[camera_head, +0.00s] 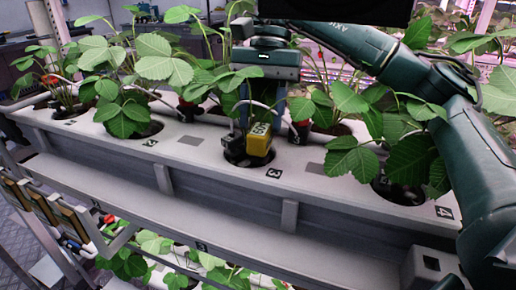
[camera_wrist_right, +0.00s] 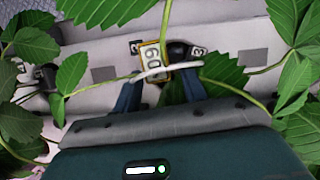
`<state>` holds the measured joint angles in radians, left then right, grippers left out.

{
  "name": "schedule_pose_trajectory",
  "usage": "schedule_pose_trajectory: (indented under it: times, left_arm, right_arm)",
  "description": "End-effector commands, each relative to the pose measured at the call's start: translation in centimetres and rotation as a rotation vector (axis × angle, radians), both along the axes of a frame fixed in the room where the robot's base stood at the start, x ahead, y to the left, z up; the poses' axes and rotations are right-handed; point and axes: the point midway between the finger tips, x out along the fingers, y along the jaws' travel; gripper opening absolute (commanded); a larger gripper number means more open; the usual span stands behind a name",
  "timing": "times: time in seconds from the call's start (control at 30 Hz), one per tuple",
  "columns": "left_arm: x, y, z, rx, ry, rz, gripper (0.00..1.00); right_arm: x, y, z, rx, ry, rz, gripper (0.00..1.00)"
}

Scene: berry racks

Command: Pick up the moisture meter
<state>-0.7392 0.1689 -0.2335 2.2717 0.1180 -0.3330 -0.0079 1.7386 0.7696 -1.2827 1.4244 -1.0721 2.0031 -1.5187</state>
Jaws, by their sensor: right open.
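The moisture meter (camera_head: 259,139) is a small yellow box with a pale number display. It stands in the planting hole marked 3 on the white rack, in the middle of the head view. It also shows in the right wrist view (camera_wrist_right: 151,62), beyond the fingertips. My right gripper (camera_head: 263,118) points down just above the meter, its blue fingers apart. In the right wrist view the open fingers (camera_wrist_right: 160,88) lie either side of the line to the meter. A pale tube crosses in front of the meter's lower part there. My left gripper is not in view.
Strawberry plants (camera_head: 125,75) stand along the white rack (camera_head: 190,155), with leaves close to my right arm. A black cup (camera_head: 235,148) sits beside the meter. A lower shelf (camera_head: 130,195) runs along the front. Tools hang at the lower left.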

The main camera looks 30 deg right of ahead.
Motion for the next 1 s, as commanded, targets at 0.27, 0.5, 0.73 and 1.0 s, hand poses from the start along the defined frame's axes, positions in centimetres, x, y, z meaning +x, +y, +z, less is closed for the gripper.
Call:
schedule_pose_trajectory:
  times: [0.27,0.5,0.73,1.0]
  left_arm:
    - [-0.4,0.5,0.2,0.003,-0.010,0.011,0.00]
    - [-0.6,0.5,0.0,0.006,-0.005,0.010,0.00]
    - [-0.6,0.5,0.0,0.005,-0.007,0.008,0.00]
    - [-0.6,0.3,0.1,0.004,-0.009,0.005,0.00]
  right_arm:
    - [-1.6,1.0,-3.5,-0.001,0.001,-0.001,0.42]
    - [-1.9,1.3,-4.5,0.001,0.000,-0.001,0.42]
    - [-1.9,1.3,-4.4,0.000,0.000,-0.001,0.33]
    - [-1.9,1.3,-4.4,0.000,0.000,-0.001,0.11]
